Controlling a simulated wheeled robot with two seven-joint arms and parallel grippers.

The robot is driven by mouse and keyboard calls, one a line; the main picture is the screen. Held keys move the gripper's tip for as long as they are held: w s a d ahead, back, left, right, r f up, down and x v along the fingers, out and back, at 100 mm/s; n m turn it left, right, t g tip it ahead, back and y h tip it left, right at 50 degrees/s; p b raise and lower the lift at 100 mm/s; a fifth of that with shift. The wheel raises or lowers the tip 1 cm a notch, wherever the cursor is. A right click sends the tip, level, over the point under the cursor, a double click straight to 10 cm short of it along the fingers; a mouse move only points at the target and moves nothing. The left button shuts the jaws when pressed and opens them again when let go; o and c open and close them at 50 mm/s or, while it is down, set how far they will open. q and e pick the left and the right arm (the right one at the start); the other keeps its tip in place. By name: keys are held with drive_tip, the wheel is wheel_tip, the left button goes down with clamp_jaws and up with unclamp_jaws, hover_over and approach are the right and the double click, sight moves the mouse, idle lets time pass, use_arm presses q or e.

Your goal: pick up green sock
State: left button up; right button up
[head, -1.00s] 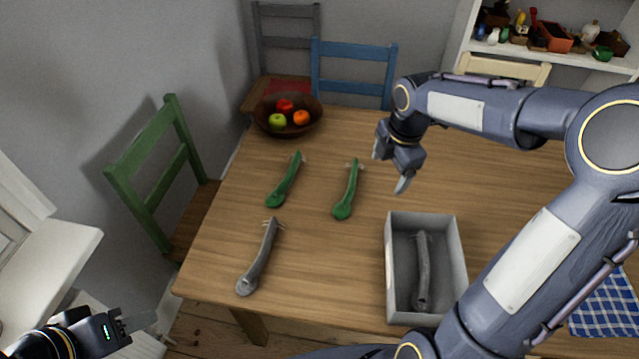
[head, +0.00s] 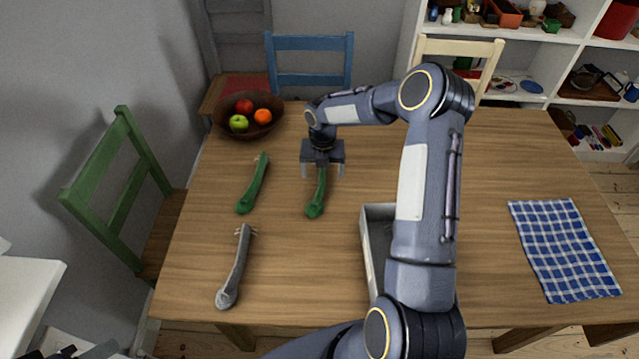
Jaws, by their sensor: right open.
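Two green socks lie on the wooden table. The left green sock (head: 251,186) lies apart from my grippers. The right green sock (head: 315,206) has its upper end under my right gripper (head: 322,171). The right gripper points down, open, with a finger on each side of that sock's upper part; I cannot tell whether they touch it. My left gripper (head: 88,352) shows only in part at the bottom left edge, and its fingers cannot be made out.
A grey sock (head: 236,266) lies at the table's front left. A light box (head: 371,262) is mostly hidden behind my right arm. A fruit bowl (head: 272,125) stands at the back left. A blue checked cloth (head: 563,250) lies at the right. Chairs stand around the table.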

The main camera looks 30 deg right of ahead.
sight(322, 183)
drive_tip(key=shift+s+f, duration=0.1)
drive_tip(key=shift+f, duration=1.8)
drive_tip(key=shift+a, duration=0.1)
drive_tip(key=c, duration=1.1)
drive_tip(key=shift+o, duration=0.2)
drive_tip(key=shift+r, duration=0.1)
